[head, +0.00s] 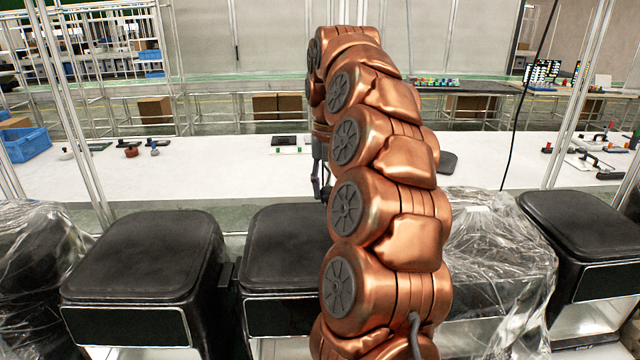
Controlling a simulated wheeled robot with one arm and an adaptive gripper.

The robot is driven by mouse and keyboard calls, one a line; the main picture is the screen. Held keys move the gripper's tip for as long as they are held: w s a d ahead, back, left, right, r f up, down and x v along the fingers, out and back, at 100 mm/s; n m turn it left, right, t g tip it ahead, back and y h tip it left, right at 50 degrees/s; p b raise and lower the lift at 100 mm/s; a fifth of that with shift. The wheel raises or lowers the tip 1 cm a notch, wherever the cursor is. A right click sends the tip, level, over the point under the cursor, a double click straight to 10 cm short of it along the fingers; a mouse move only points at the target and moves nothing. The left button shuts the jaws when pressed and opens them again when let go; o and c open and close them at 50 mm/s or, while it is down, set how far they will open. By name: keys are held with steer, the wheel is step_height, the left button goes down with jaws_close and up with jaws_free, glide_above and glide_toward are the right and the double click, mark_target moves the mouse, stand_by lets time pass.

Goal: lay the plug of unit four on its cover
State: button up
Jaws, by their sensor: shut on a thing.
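My gripper (320,186) hangs above the gap between the white conveyor and the fryer units, partly hidden behind my copper arm. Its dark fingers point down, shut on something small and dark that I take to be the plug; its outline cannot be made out. A row of black fryer units stands in front. Two bare units, one at left (145,260) and one in the middle (283,250), have flat black covers. The middle one is beside my arm and partly hidden by it. No number marks are readable, so I cannot tell which is unit four.
Plastic-wrapped units stand at far left (38,275) and right of my arm (495,265); another bare unit (585,235) stands at far right. The white conveyor (230,175) carries small tools and a blue crate (27,145). Metal posts rise at both sides.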

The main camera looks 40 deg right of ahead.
steer(key=shift+s+f, duration=0.1)
steer(key=shift+f, duration=0.6)
steer(key=shift+f+b, duration=1)
steer(key=shift+f, duration=3.45)
steer(key=o, duration=1.1)
steer(key=shift+r, duration=0.1)
